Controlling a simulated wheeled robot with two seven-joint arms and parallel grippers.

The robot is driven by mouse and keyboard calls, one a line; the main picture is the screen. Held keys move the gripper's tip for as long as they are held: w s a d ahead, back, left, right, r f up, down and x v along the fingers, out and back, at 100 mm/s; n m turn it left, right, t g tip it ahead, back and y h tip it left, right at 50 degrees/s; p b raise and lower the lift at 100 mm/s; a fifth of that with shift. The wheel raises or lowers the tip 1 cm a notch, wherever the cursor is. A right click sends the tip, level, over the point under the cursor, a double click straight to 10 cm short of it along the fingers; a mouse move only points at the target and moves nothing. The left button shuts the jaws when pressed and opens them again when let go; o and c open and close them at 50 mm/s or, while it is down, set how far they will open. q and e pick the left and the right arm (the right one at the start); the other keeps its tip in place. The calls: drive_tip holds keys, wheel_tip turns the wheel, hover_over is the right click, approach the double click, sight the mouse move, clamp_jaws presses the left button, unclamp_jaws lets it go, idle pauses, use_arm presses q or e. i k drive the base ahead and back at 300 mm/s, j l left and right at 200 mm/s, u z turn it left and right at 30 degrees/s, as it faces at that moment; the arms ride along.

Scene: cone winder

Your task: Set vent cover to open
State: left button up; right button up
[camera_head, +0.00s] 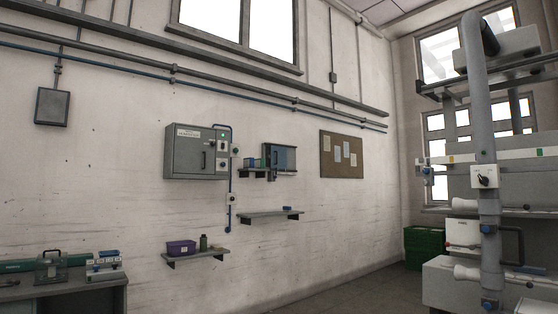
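I cannot tell for sure which part is the vent cover. A thick grey vertical duct (475,95) stands at the right and curves over at the top. A small white plate with a dark knob or lever (486,177) sits on it at mid height. Whether any cover there is open or shut is too small to tell. Blue fittings show on the lower duct (489,260). Neither of my grippers is in view.
A grey machine (455,275) stands around the duct. Green crates (421,247) stand left of it. A grey cabinet (196,152), shelves (271,214) and a notice board (327,155) are on the wall. A bench (65,284) is at lower left. The visible floor (375,290) is clear.

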sight(280, 158)
drive_tip(key=i+z, duration=0.25)
drive_tip(key=i, duration=6.35)
